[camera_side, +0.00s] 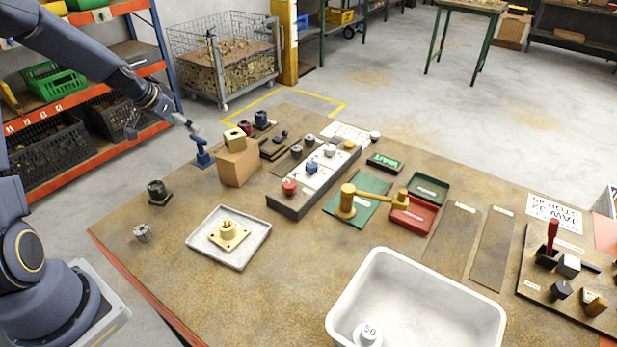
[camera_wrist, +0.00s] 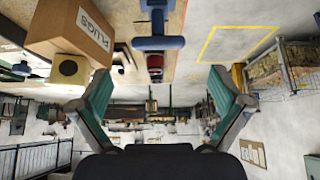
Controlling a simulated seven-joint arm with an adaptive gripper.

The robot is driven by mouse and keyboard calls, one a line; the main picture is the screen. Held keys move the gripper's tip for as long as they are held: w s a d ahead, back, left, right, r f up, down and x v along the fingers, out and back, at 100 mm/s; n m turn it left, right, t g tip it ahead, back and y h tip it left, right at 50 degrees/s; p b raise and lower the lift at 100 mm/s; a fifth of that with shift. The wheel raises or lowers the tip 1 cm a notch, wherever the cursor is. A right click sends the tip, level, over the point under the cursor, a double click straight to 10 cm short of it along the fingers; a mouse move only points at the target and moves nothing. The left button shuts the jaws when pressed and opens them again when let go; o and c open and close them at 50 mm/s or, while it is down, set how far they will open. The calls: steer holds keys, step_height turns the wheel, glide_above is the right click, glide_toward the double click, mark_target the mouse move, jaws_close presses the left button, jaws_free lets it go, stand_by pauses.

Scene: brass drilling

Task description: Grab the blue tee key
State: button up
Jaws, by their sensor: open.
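The blue tee key (camera_side: 201,153) stands upright near the far left edge of the table, left of a cardboard box. In the wrist view the tee key (camera_wrist: 158,43) shows its crossbar ahead of my fingers, midway between them from left to right. My gripper (camera_side: 163,124) is open and empty, above and to the left of the key in the side view. In the wrist view my gripper (camera_wrist: 160,80) has its two green-padded fingers spread wide. No contact with the key shows.
A grey tray (camera_side: 208,255) and white bin (camera_side: 440,300) lie nearer. Shelving (camera_side: 95,150) stands left.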

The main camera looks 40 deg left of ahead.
mark_target(198, 138)
steer(key=x, duration=0.6)
steer(key=shift+d+f, duration=0.1)
steer(key=shift+f, duration=0.4)
steer(key=c, duration=1.5)
steer(key=shift+r, duration=0.15)
